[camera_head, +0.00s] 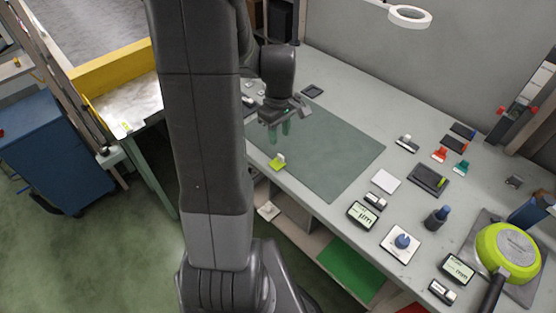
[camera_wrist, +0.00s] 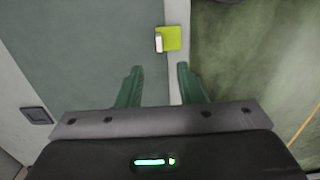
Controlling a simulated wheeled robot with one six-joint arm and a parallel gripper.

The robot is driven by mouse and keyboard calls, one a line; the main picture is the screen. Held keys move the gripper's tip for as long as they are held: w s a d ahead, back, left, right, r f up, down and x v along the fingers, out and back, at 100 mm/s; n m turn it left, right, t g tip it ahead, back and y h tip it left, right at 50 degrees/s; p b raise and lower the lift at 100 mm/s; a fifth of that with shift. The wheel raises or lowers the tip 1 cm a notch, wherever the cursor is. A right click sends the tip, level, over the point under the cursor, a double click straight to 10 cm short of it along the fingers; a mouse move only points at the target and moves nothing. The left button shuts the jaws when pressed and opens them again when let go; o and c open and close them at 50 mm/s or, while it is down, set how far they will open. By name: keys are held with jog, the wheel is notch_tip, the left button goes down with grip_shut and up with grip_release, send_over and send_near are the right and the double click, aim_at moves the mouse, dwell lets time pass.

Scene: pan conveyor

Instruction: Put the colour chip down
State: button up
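In the wrist view the chip (camera_wrist: 172,38) is near the top centre, over the light edge strip. My gripper (camera_head: 279,130) is above the mat, behind the chip in the head view. In the wrist view its two green fingers (camera_wrist: 159,70) are spread with nothing between them. The chip appears beyond the fingertips and apart from them.
A lime-green pan (camera_head: 508,252) stands at the right end of the bench. Displays, a white square plate (camera_head: 386,181) and several small tools lie right of the mat. A dark small tray (camera_head: 312,91) is at the back. The mat's middle is clear.

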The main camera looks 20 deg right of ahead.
aim_at(279, 155)
notch_tip(279, 155, down, 4)
jog(key=shift+r, duration=0.2)
jog(key=shift+s+d+f+p, duration=0.1)
jog(key=shift+f+p, duration=0.1)
jog(key=shift+f, duration=1.1)
jog(key=shift+s+d+f+p, duration=0.1)
jog(key=shift+f+p, duration=0.1)
jog(key=shift+f, duration=1.1)
grip_shut()
